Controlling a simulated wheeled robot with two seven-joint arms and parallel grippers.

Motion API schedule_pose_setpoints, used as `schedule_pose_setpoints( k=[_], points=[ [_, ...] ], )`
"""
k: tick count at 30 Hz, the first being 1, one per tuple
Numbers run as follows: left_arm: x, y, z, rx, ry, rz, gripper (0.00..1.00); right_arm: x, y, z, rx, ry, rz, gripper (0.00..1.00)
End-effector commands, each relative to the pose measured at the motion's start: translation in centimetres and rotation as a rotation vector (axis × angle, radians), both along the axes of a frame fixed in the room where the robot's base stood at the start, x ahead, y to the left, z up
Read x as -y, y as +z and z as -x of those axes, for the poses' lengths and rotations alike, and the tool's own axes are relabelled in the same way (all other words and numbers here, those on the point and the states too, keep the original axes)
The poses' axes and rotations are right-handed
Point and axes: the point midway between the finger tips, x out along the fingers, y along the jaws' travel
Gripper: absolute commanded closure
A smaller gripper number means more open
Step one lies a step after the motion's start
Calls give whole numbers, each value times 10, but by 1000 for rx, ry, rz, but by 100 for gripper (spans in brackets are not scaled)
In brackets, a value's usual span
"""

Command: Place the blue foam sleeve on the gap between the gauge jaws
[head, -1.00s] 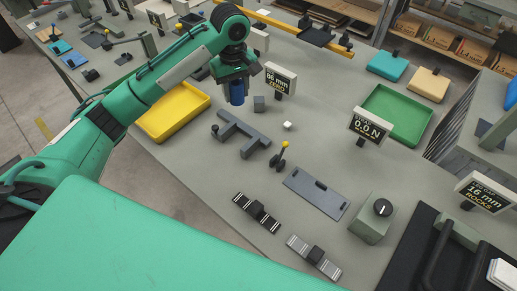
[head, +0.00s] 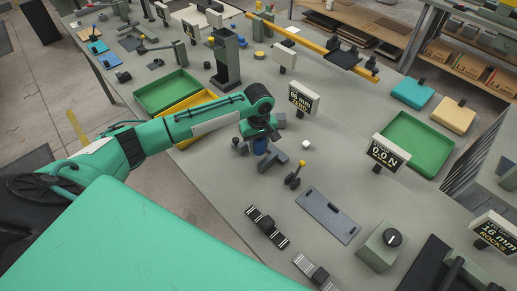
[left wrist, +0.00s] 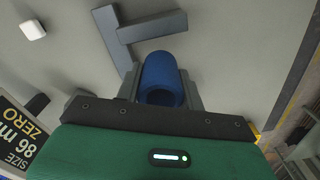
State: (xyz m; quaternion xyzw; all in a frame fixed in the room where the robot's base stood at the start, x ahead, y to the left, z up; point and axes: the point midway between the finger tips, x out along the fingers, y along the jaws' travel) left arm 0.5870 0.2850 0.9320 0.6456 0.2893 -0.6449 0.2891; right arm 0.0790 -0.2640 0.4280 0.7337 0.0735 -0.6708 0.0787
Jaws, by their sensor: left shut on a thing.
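My left gripper (head: 260,142) is shut on the blue foam sleeve (left wrist: 162,72), which hangs below the jaws. The sleeve also shows as a small blue patch in the head view (head: 260,149). The grey gauge jaws (left wrist: 150,27) lie on the bench close beside the sleeve in the left wrist view; in the head view they (head: 275,157) are partly hidden behind the gripper. I cannot tell whether the sleeve touches them. The size display (head: 303,98) reads 86 mm ZERO. My right gripper is not in view.
A small white cube (head: 306,144) and a lever with a yellow knob (head: 294,176) are near the gauge. The force display (head: 387,152) reads 0.0 N. A yellow tray (head: 195,106) and green tray (head: 172,90) stand behind my left arm. A grey plate (head: 328,215) lies nearer.

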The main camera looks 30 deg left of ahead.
Motion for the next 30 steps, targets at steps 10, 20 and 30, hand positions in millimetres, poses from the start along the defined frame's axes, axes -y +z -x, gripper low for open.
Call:
schedule_pose_setpoints(
  k=[10, 20, 30],
  points=[
    [0, -39, 1, 0, -1, 0, 83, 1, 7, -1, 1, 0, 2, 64],
    [0, -41, 0, 0, 0, 0, 60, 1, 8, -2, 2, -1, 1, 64],
    [0, -40, 0, 1, -1, -1, 52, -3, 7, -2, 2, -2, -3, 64]
  ],
)
